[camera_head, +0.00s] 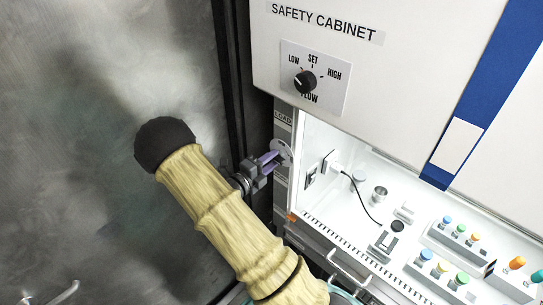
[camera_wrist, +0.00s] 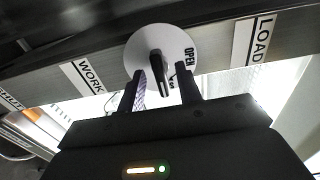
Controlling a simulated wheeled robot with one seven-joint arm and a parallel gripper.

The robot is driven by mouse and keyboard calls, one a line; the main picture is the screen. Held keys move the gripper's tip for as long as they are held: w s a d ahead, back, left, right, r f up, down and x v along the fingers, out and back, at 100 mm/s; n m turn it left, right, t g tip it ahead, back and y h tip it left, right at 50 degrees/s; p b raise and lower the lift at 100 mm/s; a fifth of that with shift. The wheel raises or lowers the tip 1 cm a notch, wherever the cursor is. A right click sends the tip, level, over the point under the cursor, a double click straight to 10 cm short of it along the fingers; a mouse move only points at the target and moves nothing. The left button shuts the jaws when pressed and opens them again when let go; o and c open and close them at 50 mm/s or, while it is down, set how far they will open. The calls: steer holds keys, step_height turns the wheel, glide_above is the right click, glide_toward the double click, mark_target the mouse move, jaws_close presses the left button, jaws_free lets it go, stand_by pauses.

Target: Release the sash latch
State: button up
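The sash latch is a white round disc (camera_wrist: 135,48) with a black lever (camera_wrist: 157,64) on the cabinet's left frame post. The word OPEN shows on the disc in the wrist view. In the head view the disc (camera_head: 283,152) shows behind my fingers. My gripper (camera_wrist: 162,88) is open, one finger on each side of the lever, with a gap visible beside it. In the head view my gripper (camera_head: 268,163) points at the disc; whether it touches the lever I cannot tell.
The safety cabinet (camera_head: 400,110) has a white front with a flow knob (camera_head: 305,82). Its lit opening holds vials in racks (camera_head: 460,237), a cup (camera_head: 379,193) and a cable. LOAD (camera_wrist: 261,40) and WORK (camera_wrist: 88,77) labels flank the disc. A grey metal wall (camera_head: 70,130) stands left.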

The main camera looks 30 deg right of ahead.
steer(key=shift+w+d, duration=0.1)
steer(key=shift+d, duration=0.2)
jaws_close()
